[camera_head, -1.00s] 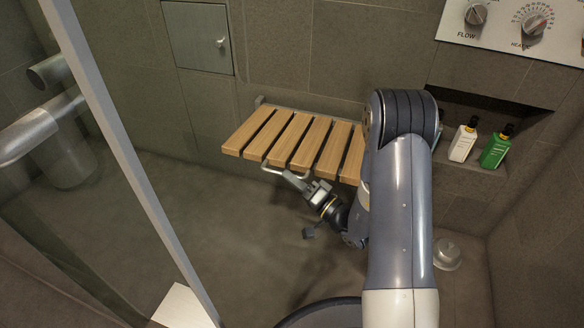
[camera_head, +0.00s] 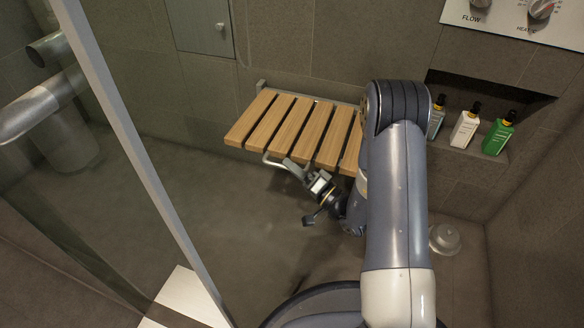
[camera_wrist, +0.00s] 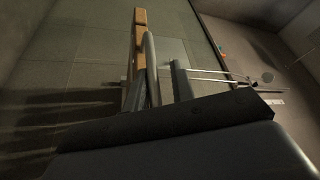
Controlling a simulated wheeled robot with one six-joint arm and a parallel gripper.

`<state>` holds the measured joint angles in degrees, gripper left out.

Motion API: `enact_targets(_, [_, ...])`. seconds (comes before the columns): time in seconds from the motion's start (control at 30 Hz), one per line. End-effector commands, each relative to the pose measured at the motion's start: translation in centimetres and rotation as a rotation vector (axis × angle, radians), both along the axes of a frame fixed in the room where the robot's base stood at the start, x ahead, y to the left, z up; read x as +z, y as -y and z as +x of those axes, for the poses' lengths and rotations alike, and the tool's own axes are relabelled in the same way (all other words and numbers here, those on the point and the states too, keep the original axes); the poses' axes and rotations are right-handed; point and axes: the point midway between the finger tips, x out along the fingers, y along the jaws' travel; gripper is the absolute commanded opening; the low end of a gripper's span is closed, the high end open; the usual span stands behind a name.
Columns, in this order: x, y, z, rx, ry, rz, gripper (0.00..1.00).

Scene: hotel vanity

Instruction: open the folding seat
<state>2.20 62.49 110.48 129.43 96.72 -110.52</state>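The folding seat (camera_head: 287,127) has wooden slats and is mounted on the back wall. It is folded down and looks about level. A bent metal bar (camera_head: 272,161) shows under its front edge. My gripper (camera_head: 293,168) is at this bar, below the front edge. In the wrist view, the seat (camera_wrist: 139,38) shows edge-on and the bar (camera_wrist: 152,68) runs up between the fingers of my gripper (camera_wrist: 158,88). Whether the fingers press on the bar is unclear. My arm hides the right end of the seat.
A glass panel with a metal frame (camera_head: 140,150) stands at the left. A wall niche at the right holds several bottles, including a white one (camera_head: 465,128) and a green one (camera_head: 497,135). A control panel (camera_head: 520,20) is above. The floor below the seat looks clear.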

Motion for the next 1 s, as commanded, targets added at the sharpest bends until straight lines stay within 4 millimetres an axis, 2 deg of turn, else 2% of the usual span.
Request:
enact_targets(0.53, [0.0,0.4,-0.5,0.003,-0.002,0.003,0.2])
enact_targets(1.0, [-1.4,6.2,-5.3,-0.002,-0.005,0.003,0.2])
